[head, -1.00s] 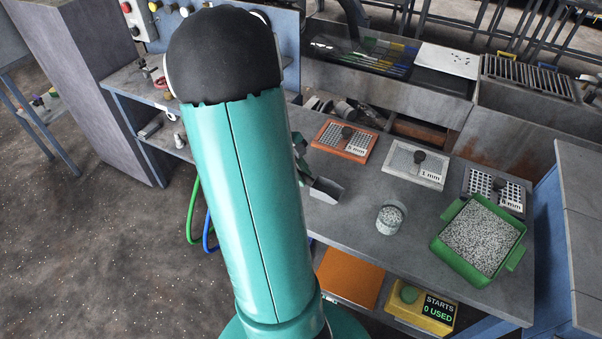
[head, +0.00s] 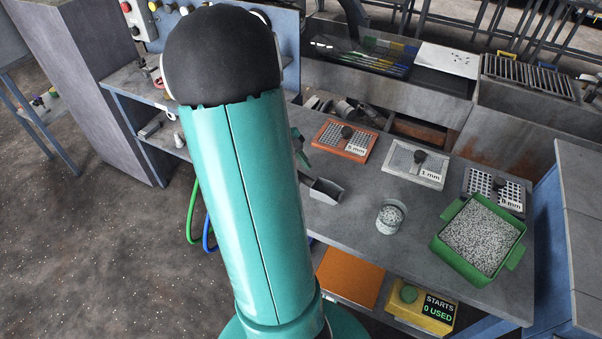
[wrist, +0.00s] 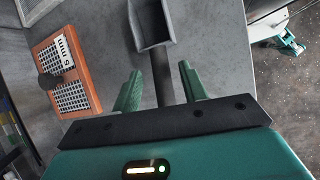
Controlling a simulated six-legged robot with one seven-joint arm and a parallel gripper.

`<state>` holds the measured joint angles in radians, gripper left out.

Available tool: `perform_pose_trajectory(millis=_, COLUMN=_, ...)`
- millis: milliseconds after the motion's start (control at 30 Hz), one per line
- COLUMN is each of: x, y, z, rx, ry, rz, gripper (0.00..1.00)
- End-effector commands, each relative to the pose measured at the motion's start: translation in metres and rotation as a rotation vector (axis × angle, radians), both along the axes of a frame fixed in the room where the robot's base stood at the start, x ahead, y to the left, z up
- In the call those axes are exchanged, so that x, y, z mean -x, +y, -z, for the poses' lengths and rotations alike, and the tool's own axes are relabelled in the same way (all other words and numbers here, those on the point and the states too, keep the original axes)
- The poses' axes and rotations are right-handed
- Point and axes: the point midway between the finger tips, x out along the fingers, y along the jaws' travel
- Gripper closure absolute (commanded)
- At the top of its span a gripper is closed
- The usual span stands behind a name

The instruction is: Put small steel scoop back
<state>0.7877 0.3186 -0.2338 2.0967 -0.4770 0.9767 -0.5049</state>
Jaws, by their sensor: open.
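The small steel scoop (head: 326,190) lies on the grey bench, just right of my arm in the head view. In the wrist view the scoop (wrist: 152,25) shows its square bowl at the top, with its dark handle running down between my fingers. My gripper (wrist: 162,88) is open, one green finger on each side of the handle, with a gap to both. Whether the fingers are down at handle height I cannot tell. In the head view my arm hides most of the gripper and the handle.
A 5 mm screen (head: 343,140), a 1 mm screen (head: 414,164) and another screen (head: 494,189) lie along the bench's back. A beaker of granules (head: 390,217) and a green tray of granules (head: 478,237) stand to the right. The bench between scoop and beaker is clear.

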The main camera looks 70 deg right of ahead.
Motion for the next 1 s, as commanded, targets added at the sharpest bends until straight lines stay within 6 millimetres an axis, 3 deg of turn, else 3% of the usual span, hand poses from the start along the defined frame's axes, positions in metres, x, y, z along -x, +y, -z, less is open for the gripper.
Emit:
perform_pose_trajectory(millis=433, x=-0.043, y=0.008, z=-0.079, rx=0.002, ry=-0.003, rz=-0.002, gripper=0.57)
perform_pose_trajectory(millis=600, x=-0.049, y=0.01, z=-0.09, rx=0.0, ry=-0.001, rz=-0.001, gripper=0.57)
perform_pose_trajectory(millis=867, x=-0.05, y=0.011, z=-0.092, rx=0.001, ry=-0.003, rz=-0.002, gripper=0.57)
perform_pose_trajectory(millis=1000, x=-0.068, y=0.031, z=-0.102, rx=0.021, ry=-0.062, rz=-0.025, gripper=0.57)
